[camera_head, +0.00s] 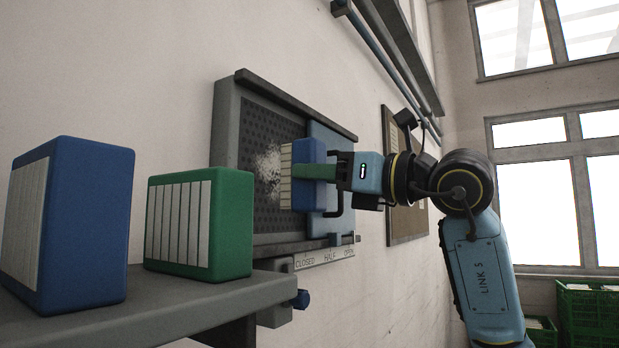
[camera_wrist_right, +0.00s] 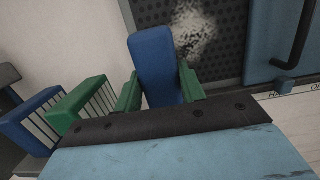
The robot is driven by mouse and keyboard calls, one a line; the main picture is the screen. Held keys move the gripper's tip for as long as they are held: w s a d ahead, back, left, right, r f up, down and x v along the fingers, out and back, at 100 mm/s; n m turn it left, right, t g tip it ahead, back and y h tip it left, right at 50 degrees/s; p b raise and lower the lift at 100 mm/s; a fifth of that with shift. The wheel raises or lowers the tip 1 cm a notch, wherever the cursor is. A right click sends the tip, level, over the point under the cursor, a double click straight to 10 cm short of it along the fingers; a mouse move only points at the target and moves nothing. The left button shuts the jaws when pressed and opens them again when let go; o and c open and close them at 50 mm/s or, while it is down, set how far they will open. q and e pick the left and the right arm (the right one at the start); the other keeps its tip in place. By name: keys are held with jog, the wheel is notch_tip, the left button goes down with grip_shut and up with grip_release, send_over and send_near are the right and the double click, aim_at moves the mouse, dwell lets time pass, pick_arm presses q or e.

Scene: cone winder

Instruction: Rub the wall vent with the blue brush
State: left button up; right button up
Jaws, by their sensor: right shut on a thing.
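The wall vent (camera_head: 247,193) is a dark perforated panel in a grey frame on the wall, with a whitish dusty patch (camera_head: 268,170) on it. A light blue sliding cover (camera_head: 328,145) with a dark handle sits over its right part. My right gripper (camera_head: 310,172) has green fingers shut on a blue brush (camera_head: 311,152), whose pale bristles face the vent beside the patch. I cannot tell if the bristles touch it. In the right wrist view the blue brush (camera_wrist_right: 156,65) sits between the green fingers, below the patch (camera_wrist_right: 194,28). My left gripper is not in view.
Another blue brush (camera_head: 85,220) and a green brush (camera_head: 230,222) stand on a grey shelf (camera_head: 180,295) at the left. A label strip reading CLOSED, HALF, OPEN (camera_head: 325,257) runs below the vent. A board (camera_head: 405,215) hangs to the right; green crates (camera_head: 590,315) stand far right.

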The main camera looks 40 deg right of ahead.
aim_at(290, 178)
jog(key=shift+w+a+r, duration=0.1)
jog(key=shift+w+a, duration=0.3)
jog(key=shift+w, duration=0.15)
jog(key=shift+p+x, duration=0.55)
jog(key=shift+x, duration=0.55)
jog(key=shift+w, duration=0.4)
jog(key=shift+w+a+f, duration=0.25)
jog(key=shift+w, duration=0.15)
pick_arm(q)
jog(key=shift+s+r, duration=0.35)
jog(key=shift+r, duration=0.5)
pick_arm(e)
jog(key=shift+w, duration=0.1)
pick_arm(q)
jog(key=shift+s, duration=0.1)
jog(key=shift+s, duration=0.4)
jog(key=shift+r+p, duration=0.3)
jog(key=shift+p, duration=0.3)
pick_arm(e)
jog(key=shift+x, duration=0.95)
